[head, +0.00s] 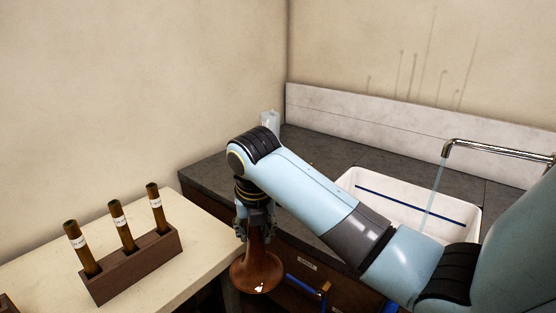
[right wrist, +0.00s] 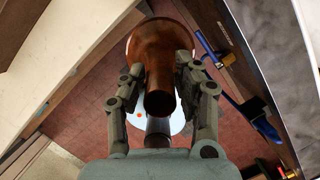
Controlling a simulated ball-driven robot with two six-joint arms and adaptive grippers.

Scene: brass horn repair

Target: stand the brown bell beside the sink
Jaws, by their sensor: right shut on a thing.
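The brown bell (head: 258,268) hangs upright, wide flared end down, in the gap between the cream table and the dark counter. My right gripper (head: 256,222) is shut on its narrow upper part. In the right wrist view the bell (right wrist: 160,62) sits between the two fingers of the gripper (right wrist: 158,85), with floor visible below. The white sink (head: 455,207) is set in the counter at the right, partly hidden behind my right arm. Water runs into it from a chrome tap (head: 490,146). My left gripper is out of view.
The dark tiled counter (head: 215,178) is bare left of the sink, except for a pale bottle-like item (head: 270,122) at the back. A wooden rack (head: 135,268) with three brown tubes stands on the cream table (head: 40,270). A blue clamp (head: 303,286) is on the counter front.

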